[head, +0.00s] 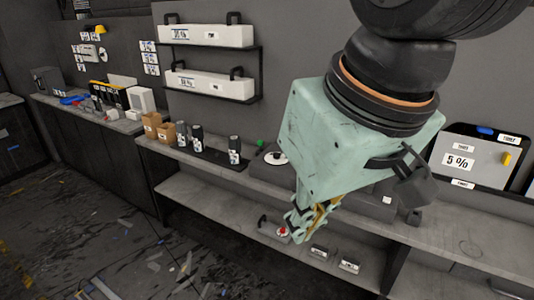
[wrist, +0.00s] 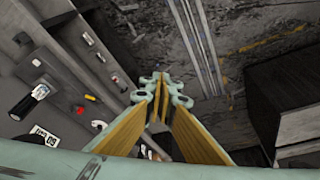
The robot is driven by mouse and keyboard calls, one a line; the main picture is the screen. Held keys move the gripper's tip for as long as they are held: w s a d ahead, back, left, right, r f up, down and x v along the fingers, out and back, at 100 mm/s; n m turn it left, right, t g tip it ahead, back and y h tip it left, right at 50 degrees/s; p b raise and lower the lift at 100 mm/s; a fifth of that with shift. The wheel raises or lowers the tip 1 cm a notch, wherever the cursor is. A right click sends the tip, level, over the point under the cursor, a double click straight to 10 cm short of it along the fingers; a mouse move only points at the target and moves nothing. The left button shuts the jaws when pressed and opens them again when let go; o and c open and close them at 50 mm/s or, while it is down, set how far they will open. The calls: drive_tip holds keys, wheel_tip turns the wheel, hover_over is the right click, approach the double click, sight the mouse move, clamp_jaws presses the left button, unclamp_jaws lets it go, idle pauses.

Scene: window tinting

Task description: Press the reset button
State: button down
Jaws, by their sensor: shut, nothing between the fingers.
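My gripper (head: 296,238) hangs pointing down in front of the shelf unit, its fingers brought together with nothing held. In the wrist view its fingertips (wrist: 158,88) meet at the middle of the picture. A small red button (head: 283,231) on a pale base shows on the lower shelf, just left of the fingertips in the head view. I cannot tell whether the fingers touch it. A green knob-like thing (head: 260,143) stands on the upper counter beside a white disc (head: 276,157). No reset label is readable, so which one is the reset button is unclear.
Two small labelled grey boxes (head: 318,252) (head: 348,266) sit right of the red button on the lower shelf (head: 210,205). Dark labelled bottles (head: 197,137) and cartons (head: 152,122) stand on the upper counter. A "5 %" panel (head: 470,160) is at right. The littered floor (head: 110,255) is open.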

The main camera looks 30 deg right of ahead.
drive_tip(key=w+d+r+m+y+p, duration=0.1)
drive_tip(key=w+d+m, duration=0.15)
drive_tip(key=w, duration=0.75)
drive_tip(key=w+d+r+m+y, duration=0.15)
drive_tip(key=w+m, duration=0.25)
drive_tip(key=w, duration=0.7)
drive_tip(key=w+d+f+m+y, duration=0.1)
drive_tip(key=w+d+f+m, duration=0.3)
drive_tip(key=w+d, duration=0.4)
drive_tip(key=w+d+f+m+t+p, duration=0.1)
drive_tip(key=d+f+m, duration=0.3)
drive_tip(key=d, duration=0.8)
drive_tip(key=w+d+f+m+t+p, duration=0.1)
drive_tip(key=w+d+f+m+t, duration=0.15)
drive_tip(key=d+f, duration=0.65)
drive_tip(key=s+d+f+m, duration=0.2)
drive_tip(key=s+d+f, duration=0.1)
drive_tip(key=d, duration=0.5)
drive_tip(key=s+d+f+m+t, duration=0.1)
drive_tip(key=s+d+f+m, duration=0.1)
drive_tip(key=d, duration=0.7)
drive_tip(key=s+d+f+m+h, duration=0.1)
drive_tip(key=s+d+f, duration=0.3)
drive_tip(key=d, duration=0.5)
drive_tip(key=shift+s+d+f+m, duration=0.15)
drive_tip(key=shift+d+f+m, duration=0.05)
drive_tip(key=shift+m, duration=0.7)
drive_tip(key=shift+f+t, duration=0.1)
drive_tip(key=shift+t, duration=0.15)
